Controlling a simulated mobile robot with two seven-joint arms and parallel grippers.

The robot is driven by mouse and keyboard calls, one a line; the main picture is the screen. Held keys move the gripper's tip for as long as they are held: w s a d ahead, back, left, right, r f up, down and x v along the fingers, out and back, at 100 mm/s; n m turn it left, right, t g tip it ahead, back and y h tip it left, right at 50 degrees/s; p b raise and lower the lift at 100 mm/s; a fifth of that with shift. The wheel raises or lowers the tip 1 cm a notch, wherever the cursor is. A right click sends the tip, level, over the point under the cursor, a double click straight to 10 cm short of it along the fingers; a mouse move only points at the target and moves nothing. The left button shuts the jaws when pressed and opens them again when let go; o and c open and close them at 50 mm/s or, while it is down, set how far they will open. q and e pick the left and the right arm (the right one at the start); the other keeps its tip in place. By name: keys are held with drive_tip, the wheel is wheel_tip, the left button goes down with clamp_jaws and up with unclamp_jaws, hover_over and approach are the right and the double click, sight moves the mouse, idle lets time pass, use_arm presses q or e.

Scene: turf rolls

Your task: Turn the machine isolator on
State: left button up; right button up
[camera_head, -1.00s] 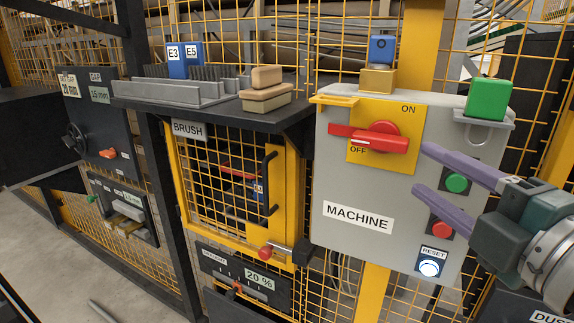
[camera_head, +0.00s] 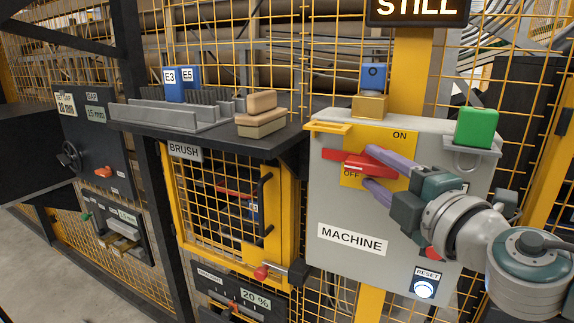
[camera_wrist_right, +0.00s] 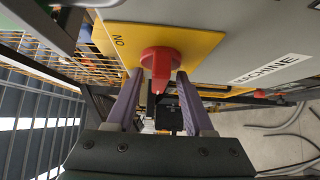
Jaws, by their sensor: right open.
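The machine isolator is a red rotary handle (camera_head: 352,160) on a yellow plate (camera_head: 403,137) marked ON at the top and OFF at the lower left. It is on the grey MACHINE box (camera_head: 330,212). The handle lies roughly level, its left end toward the OFF side. My right gripper (camera_head: 368,168) is open at the handle's right part, one purple finger above and one below. In the right wrist view the red handle (camera_wrist_right: 161,60) stands between the tips of the open fingers; contact is unclear. My left gripper is not in view.
A green block (camera_head: 477,127) sits on a bracket at the box's right, and a blue block (camera_head: 374,76) on top. A lit RESET button (camera_head: 424,288) is below. The BRUSH cage (camera_head: 225,200) and a dark shelf with wooden blocks (camera_head: 262,112) stand left.

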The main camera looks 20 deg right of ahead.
clamp_jaws()
idle(0.3)
